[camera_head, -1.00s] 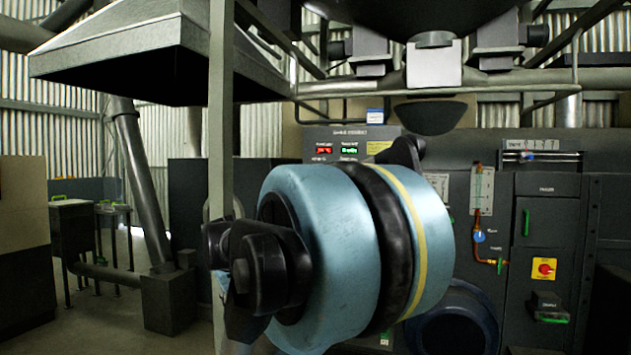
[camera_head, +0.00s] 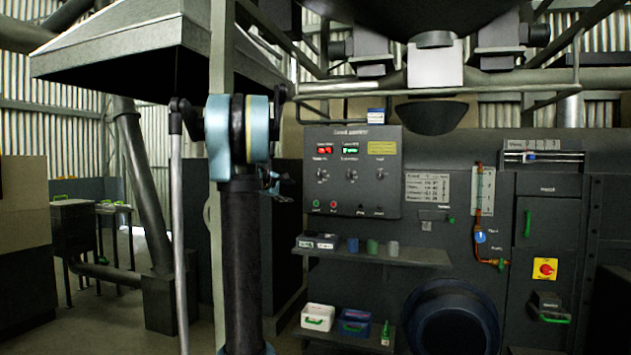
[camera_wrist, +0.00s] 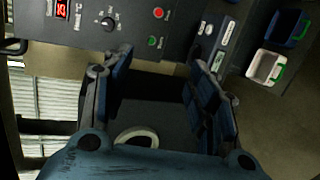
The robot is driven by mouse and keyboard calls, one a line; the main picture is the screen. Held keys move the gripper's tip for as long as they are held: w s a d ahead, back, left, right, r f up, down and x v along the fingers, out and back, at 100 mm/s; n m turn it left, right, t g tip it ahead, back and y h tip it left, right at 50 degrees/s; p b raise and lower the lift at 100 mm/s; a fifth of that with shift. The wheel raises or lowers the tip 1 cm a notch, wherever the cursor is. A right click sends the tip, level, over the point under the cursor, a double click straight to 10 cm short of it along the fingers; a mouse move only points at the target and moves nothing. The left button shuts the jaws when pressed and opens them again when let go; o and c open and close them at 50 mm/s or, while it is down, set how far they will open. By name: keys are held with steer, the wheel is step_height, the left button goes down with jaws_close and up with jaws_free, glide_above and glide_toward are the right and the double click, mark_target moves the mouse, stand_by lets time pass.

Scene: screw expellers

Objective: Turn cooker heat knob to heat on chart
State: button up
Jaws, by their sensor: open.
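The grey control panel (camera_head: 350,160) in the head view has a red display (camera_head: 323,150), a green display (camera_head: 349,150) and three knobs below: left (camera_head: 322,174), middle (camera_head: 351,174) and right (camera_head: 380,173). Their labels and exact pointer directions are too small to read. A white chart (camera_head: 427,188) with rows hangs right of the panel; its text is unreadable. My gripper (camera_wrist: 160,78) is open and empty in the wrist view, its fingers apart from the panel. One knob (camera_wrist: 108,20) shows there beside the red display (camera_wrist: 62,8). In the head view my gripper is mostly hidden by my arm.
A shelf (camera_head: 375,254) with small cups and boxes juts out below the panel. White (camera_head: 317,316) and blue (camera_head: 355,322) bins stand lower down. A vertical post (camera_head: 221,60) stands left of the panel. A valve pipe (camera_head: 479,215) is at right.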

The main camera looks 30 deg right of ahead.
mark_target(318, 176)
steer(key=w+d+r+n+t, duration=0.1)
steer(key=w+d+n, duration=0.1)
steer(key=w+d, duration=0.6)
steer(key=w+d+r+n+h, duration=0.1)
steer(key=w+d+n, duration=0.1)
steer(key=w+d, duration=0.6)
steer(key=w+d+r+n+t+h, duration=0.1)
steer(key=w+d+r+n, duration=0.1)
steer(key=w+d, duration=0.6)
steer(key=shift+d+t, duration=0.3)
steer(key=shift+d, duration=2.45)
steer(key=c, duration=1.1)
